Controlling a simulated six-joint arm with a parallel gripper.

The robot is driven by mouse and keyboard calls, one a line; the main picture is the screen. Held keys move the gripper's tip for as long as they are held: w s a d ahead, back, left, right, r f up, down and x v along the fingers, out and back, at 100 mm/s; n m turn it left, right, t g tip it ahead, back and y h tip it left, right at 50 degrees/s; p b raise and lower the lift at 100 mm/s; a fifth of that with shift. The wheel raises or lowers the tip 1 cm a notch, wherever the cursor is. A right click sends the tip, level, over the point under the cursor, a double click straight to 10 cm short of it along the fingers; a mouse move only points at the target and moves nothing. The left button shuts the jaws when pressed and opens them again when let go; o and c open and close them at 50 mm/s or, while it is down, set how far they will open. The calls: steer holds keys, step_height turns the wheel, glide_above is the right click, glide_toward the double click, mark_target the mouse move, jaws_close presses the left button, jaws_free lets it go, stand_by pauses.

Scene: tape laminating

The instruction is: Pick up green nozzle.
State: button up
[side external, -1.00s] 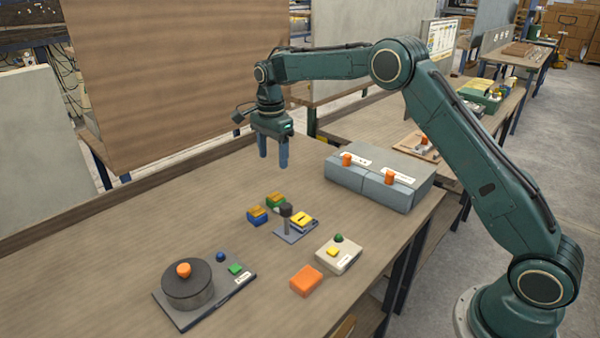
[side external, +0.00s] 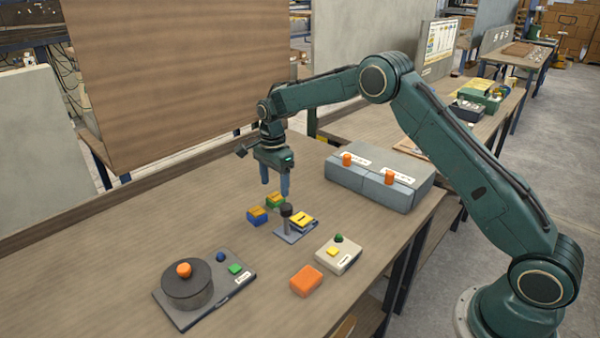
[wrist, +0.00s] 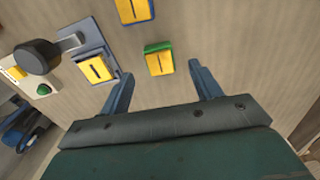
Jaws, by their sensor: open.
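The green nozzle (side external: 275,201) is a small green block with a yellow-orange top. It lies on the table behind the black-knobbed post. It also shows in the wrist view (wrist: 159,60), just beyond the gap between my fingertips and roughly centred on it. My gripper (side external: 275,188) is open and empty, pointing down above and close to the green nozzle. Both blue fingers show in the wrist view (wrist: 160,73), one on either side, with nothing between them. The side view does not clearly show the height left between fingertips and block.
A similar blue block (side external: 257,216) lies just beside the green nozzle. A black-knobbed post (side external: 286,210) stands close in front, with a yellow-topped block (side external: 301,220) on its base. A grey box (side external: 380,178) stands at right. Free table lies to the left.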

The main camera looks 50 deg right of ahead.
mark_target(275, 196)
steer(key=shift+f, duration=2.6)
steer(key=c, duration=1.1)
steer(key=shift+c, duration=0.2)
steer(key=shift+r, duration=0.2)
step_height(275, 196, up, 20)
steer(key=shift+f, duration=0.15)
steer(key=shift+f, duration=0.1)
